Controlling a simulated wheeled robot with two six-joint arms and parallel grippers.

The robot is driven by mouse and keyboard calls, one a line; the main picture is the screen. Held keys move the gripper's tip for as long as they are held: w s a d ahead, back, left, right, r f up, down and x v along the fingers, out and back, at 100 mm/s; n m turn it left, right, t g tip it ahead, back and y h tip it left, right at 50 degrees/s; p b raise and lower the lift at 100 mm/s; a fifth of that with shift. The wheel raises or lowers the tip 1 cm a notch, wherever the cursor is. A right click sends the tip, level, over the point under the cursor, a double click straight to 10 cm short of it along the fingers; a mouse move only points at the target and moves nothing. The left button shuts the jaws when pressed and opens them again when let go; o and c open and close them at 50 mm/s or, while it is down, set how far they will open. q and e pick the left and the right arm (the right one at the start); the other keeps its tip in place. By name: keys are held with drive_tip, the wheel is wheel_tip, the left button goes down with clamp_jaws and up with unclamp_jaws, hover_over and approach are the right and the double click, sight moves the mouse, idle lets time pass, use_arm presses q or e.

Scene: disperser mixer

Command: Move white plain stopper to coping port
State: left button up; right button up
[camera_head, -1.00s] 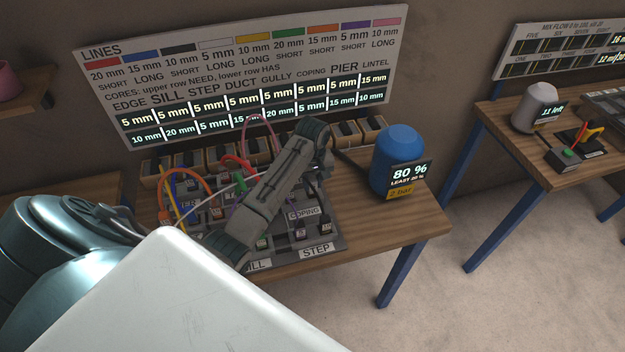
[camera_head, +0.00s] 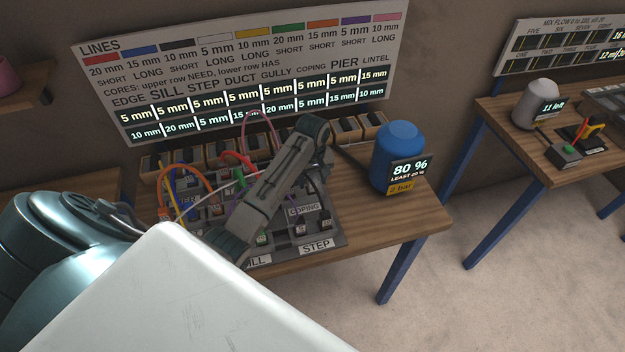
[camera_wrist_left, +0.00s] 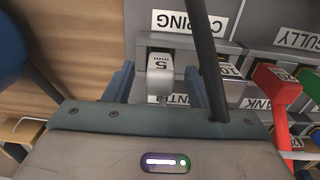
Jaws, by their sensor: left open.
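In the left wrist view, my left gripper (camera_wrist_left: 157,88) is open, with its blue fingers on either side of a pale, whitish block that looks like the white plain stopper (camera_wrist_left: 160,86). The block is at the coping port (camera_wrist_left: 160,62), whose tag reads 5 mm, beside the upside-down COPING label (camera_wrist_left: 186,22). I cannot tell whether the block is fully seated. In the head view, the COPING label (camera_head: 304,210) shows on the grey port board (camera_head: 335,240); my grey arm link hides part of the board, and the gripper's fingers are hidden. My right gripper is not in view.
A dark hose (camera_wrist_left: 205,60) crosses close beside the fingers in the wrist view. A red plug (camera_wrist_left: 277,88) stands at right. Several coloured hoses (camera_head: 185,172) loop over the board. A blue tank (camera_head: 398,158) stands to its right, with clear table before it.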

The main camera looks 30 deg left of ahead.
use_arm(q)
wheel_tip(320, 180, up, 5)
drive_tip(key=shift+f+b, duration=0.15)
drive_tip(key=shift+b, duration=0.75)
wheel_tip(320, 180, up, 5)
drive_tip(key=shift+f+p, duration=0.15)
drive_tip(key=shift+p, duration=0.9)
drive_tip(key=shift+r+p, duration=0.35)
drive_tip(key=shift+r, duration=0.05)
